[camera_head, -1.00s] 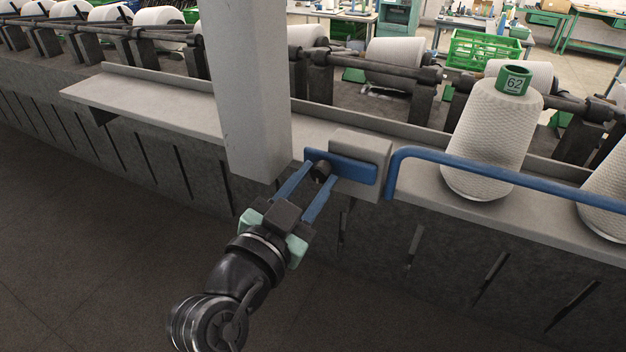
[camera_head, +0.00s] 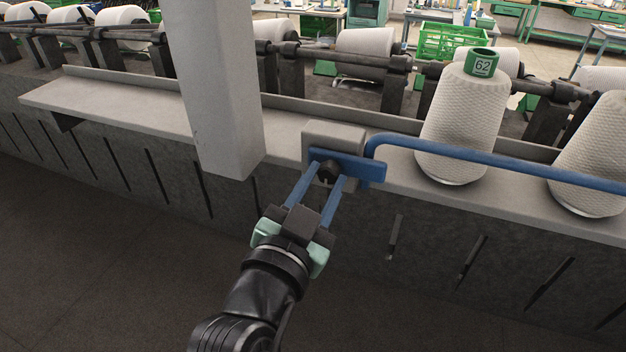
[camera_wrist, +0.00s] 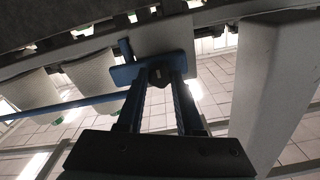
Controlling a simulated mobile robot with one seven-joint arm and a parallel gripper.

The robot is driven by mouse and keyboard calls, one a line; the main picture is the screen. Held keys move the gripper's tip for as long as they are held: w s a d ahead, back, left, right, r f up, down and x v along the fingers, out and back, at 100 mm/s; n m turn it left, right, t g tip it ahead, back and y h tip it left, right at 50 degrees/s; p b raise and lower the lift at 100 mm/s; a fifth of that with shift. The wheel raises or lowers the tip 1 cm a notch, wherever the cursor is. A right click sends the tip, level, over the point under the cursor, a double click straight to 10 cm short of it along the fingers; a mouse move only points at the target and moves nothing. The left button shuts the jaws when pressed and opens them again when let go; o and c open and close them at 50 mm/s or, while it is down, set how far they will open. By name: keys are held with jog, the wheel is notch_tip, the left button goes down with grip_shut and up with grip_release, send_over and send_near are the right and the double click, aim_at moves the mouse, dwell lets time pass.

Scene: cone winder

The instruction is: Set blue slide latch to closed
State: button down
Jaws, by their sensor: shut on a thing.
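The blue slide latch (camera_head: 365,170) is a flat blue bar on the front of a grey block (camera_head: 335,136). Its right end reaches past the block and overlaps the left end of the blue rail (camera_head: 460,156). A black knob (camera_head: 327,168) stands out from the bar towards its left part. My gripper (camera_head: 328,176) has its two blue fingers on either side of this knob and is shut on it. In the wrist view the knob (camera_wrist: 160,76) sits between the fingertips, with the blue bar (camera_wrist: 125,73) behind it. The knob is partly hidden by the fingers.
A light grey post (camera_head: 215,90) stands just left of the block. A yarn cone (camera_head: 462,125) with a green top marked 62 stands on the ledge (camera_head: 130,110) behind the rail, and another cone (camera_head: 598,160) is at right. The floor in front is clear.

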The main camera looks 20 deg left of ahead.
jog(key=c, duration=0.5)
grip_release()
jog(key=shift+d, duration=0.3)
jog(key=shift+c, duration=0.2)
jog(key=shift+a, duration=0.15)
jog(key=shift+s+f, duration=0.1)
jog(key=shift+s, duration=0.2)
jog(key=s+p, duration=0.2)
jog(key=s, duration=1)
jog(key=shift+s+a+p, duration=0.15)
jog(key=shift+p, duration=0.25)
